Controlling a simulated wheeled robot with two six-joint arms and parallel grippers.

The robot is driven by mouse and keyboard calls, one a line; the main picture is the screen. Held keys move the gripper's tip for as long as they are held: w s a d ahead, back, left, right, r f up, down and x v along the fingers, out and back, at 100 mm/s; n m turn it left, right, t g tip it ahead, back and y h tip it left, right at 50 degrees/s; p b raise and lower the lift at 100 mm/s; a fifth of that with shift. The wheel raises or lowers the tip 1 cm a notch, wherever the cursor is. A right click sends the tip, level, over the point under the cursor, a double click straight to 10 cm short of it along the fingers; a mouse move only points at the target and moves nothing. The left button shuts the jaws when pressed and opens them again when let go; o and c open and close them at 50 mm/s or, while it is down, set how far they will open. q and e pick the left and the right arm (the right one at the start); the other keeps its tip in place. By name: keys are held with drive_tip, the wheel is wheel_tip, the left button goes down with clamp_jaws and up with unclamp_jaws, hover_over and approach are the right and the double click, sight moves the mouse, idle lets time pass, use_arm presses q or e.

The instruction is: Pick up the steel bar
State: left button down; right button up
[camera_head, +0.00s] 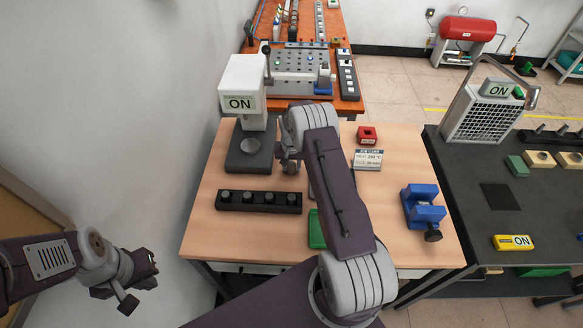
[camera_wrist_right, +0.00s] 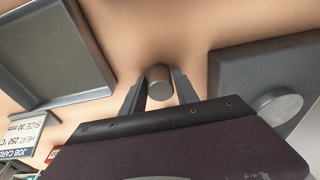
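The steel bar (camera_wrist_right: 160,83) is a short grey cylinder seen nearly end-on in the right wrist view. I cannot make out the bar there. My left gripper (camera_head: 140,288) hangs left of the table, fingers apart and empty.
On the wooden table (camera_head: 205,236) stand a white "ON" machine (camera_head: 242,88), a black rack (camera_head: 258,202) with several round grey pieces, a green item (camera_head: 316,230), a job card (camera_head: 367,160), a red block (camera_head: 367,134) and a blue vise (camera_head: 423,205). A dark bench (camera_head: 470,215) adjoins right.

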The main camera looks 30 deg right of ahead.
sight(291, 162)
clamp_jaws()
drive_tip(key=shift+w+r, duration=0.1)
drive_tip(key=shift+r, duration=0.4)
wheel_tip(291, 162, up, 3)
drive_tip(key=shift+r+b, duration=0.1)
drive_tip(key=shift+b, duration=0.65)
drive_tip(key=s+d+r+b, duration=0.2)
drive_tip(key=s+d+r, duration=0.3)
drive_tip(key=d, duration=0.5)
drive_tip(key=shift+s+d+r, duration=0.15)
drive_tip(key=shift+d+r, duration=0.1)
drive_tip(key=shift+r, duration=0.7)
